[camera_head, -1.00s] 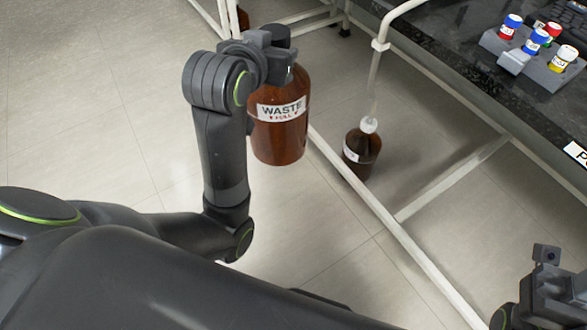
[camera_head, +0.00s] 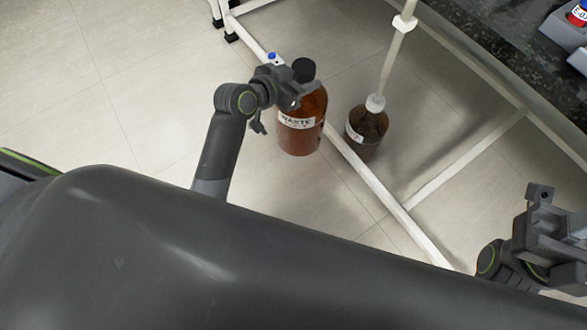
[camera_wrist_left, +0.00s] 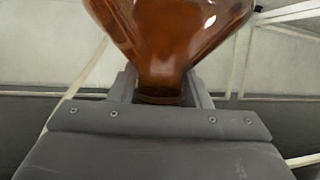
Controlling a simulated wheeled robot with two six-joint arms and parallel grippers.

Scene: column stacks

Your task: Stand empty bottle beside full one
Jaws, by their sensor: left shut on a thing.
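A brown bottle (camera_head: 302,133) with a white WASTE label and a black cap (camera_head: 304,70) is held upright by my left gripper (camera_head: 297,93). The jaws are shut around its neck, and its neck and shoulder show in the left wrist view (camera_wrist_left: 165,45). I cannot tell whether its base touches the floor. A second brown bottle (camera_head: 368,125) with a pale cap and a tube stands on the floor just to its right, past the white rail. My right gripper (camera_head: 545,235) is at the right edge; its jaws are unclear.
A white frame rail (camera_head: 385,195) runs diagonally between the bottles and below them. A dark bench top (camera_head: 500,40) is at the upper right, with part of a vial rack. A small blue-topped cap (camera_head: 274,58) shows behind my left gripper. Tile floor at left is open.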

